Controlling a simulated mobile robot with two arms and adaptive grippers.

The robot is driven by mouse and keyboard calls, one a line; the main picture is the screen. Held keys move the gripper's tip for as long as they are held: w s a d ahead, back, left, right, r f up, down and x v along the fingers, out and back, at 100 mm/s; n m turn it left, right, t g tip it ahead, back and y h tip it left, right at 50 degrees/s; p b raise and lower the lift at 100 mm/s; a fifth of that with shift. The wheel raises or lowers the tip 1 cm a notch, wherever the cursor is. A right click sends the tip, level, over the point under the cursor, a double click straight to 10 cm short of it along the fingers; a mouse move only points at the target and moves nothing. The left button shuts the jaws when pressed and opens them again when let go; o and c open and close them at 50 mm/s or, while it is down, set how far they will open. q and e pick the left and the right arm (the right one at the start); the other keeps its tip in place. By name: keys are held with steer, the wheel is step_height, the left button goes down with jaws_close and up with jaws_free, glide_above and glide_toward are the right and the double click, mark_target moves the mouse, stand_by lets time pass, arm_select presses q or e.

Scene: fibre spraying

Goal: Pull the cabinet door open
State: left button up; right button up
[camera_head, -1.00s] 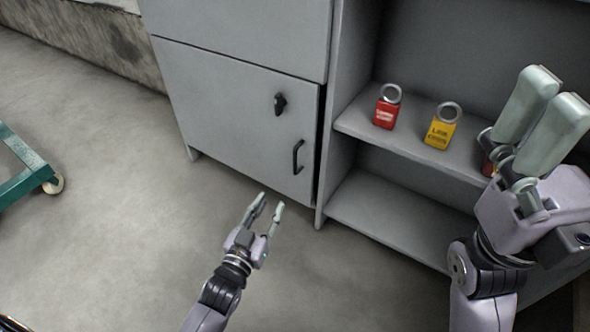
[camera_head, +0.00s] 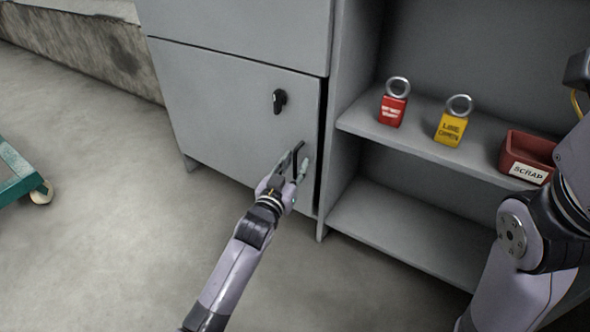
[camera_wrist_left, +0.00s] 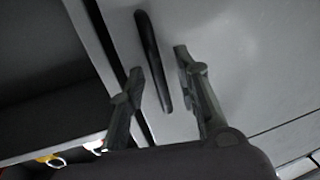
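The grey cabinet door (camera_head: 225,110) is the lower door; a dark gap runs along its right edge. It has a black lock knob (camera_head: 280,101) and below that a black bar handle (camera_head: 299,157). My left gripper (camera_head: 294,161) is at the handle, its fingers on either side of it. In the left wrist view the handle (camera_wrist_left: 153,62) runs between the two open fingers (camera_wrist_left: 157,72), with space visible beside it. The right arm (camera_head: 545,225) comes in at the right edge; its gripper is out of frame.
Open shelves right of the door hold a red tag-like padlock (camera_head: 393,106), a yellow one (camera_head: 453,125) and a red box labelled SCRAP (camera_head: 525,160). A green cart (camera_head: 22,175) with a caster stands at the left. The floor before the door is clear.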

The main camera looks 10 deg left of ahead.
arm_select(q)
steer(key=shift+w+d, duration=0.1)
steer(key=shift+w, duration=0.2)
steer(key=shift+c, duration=0.4)
jaws_close()
stand_by(0.4)
